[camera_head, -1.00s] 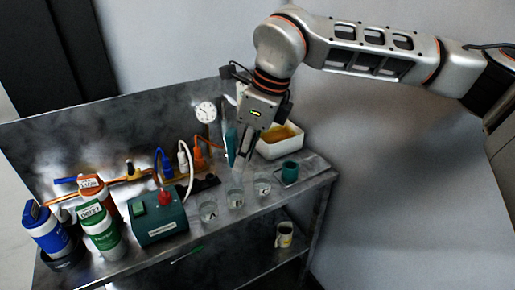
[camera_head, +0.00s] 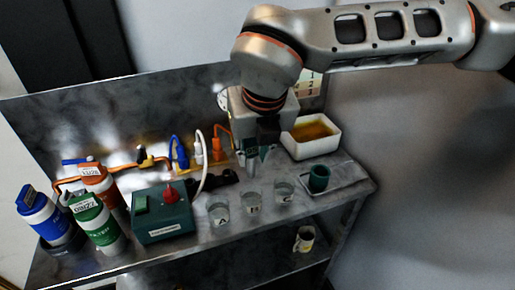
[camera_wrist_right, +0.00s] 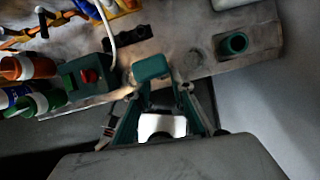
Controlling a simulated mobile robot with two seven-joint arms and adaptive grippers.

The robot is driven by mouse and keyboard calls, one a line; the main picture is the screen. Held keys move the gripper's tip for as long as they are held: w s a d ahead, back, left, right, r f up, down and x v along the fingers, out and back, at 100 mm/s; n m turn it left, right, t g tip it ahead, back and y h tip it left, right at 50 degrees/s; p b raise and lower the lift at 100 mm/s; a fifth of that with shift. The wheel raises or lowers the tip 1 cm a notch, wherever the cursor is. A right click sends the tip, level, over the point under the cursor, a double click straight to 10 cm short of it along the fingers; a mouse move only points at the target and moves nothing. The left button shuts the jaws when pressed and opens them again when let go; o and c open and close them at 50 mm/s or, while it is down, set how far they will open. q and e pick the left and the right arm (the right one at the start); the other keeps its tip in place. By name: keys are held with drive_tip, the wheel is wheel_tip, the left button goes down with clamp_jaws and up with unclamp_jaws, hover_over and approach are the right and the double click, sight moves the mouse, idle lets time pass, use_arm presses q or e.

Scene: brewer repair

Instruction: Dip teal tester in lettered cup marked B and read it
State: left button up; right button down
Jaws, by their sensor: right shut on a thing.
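My right gripper (camera_head: 260,160) points down just behind the row of clear cups, above the bench. In the right wrist view it is shut on the teal tester (camera_wrist_right: 152,68), whose teal end shows between the fingers. A bright white patch lies nearer the palm; I cannot read anything on it. The lettered cup marked B (camera_head: 252,206) stands upright in the middle of the row, between cup A (camera_head: 219,216) and cup C (camera_head: 284,195). The tester's lower end is hard to make out in the head view; it does not appear inside cup B. My left gripper is out of view.
A teal cup (camera_head: 319,178) sits on a tray at right, with a white basin of amber liquid (camera_head: 312,136) behind it. A dark teal box with a red knob (camera_head: 163,216) and several canisters (camera_head: 95,222) stand at left. A mug (camera_head: 304,239) is on the lower shelf.

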drive_tip(key=shift+s+f, duration=0.1)
drive_tip(key=shift+f, duration=0.8)
wheel_tip(320, 180, down, 7)
drive_tip(key=b, duration=0.4)
drive_tip(key=shift+f+b, duration=0.2)
drive_tip(key=shift+b, duration=0.2)
drive_tip(key=shift+f+b, duration=0.3)
drive_tip(key=shift+f, duration=0.1)
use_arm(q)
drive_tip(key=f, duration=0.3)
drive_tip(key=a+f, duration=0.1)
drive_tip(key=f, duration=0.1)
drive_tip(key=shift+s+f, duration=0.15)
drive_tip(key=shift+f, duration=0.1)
use_arm(e)
drive_tip(key=shift+f, duration=0.25)
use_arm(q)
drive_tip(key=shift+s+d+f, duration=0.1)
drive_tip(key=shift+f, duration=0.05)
